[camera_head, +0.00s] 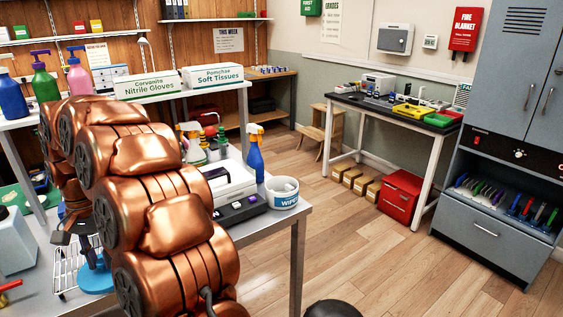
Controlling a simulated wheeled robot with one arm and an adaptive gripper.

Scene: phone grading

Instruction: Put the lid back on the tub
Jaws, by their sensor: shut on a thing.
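The white tub (283,194) with blue lettering stands upright at the right front corner of the grey bench, and its top looks open. My gripper (86,240) is at the lower left, partly hidden behind my copper arm. It is shut on a blue thing. A round blue piece (95,279), which looks like the lid, shows just below the fingers; the exact grip is hidden. The gripper is well to the left of the tub, with my arm between them in the picture.
A black switch box (240,210) lies left of the tub. A blue spray bottle (255,155) stands behind it, with a white device (230,180) nearby. A wire rack (66,272) is close to my gripper. The bench edge is just right of the tub.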

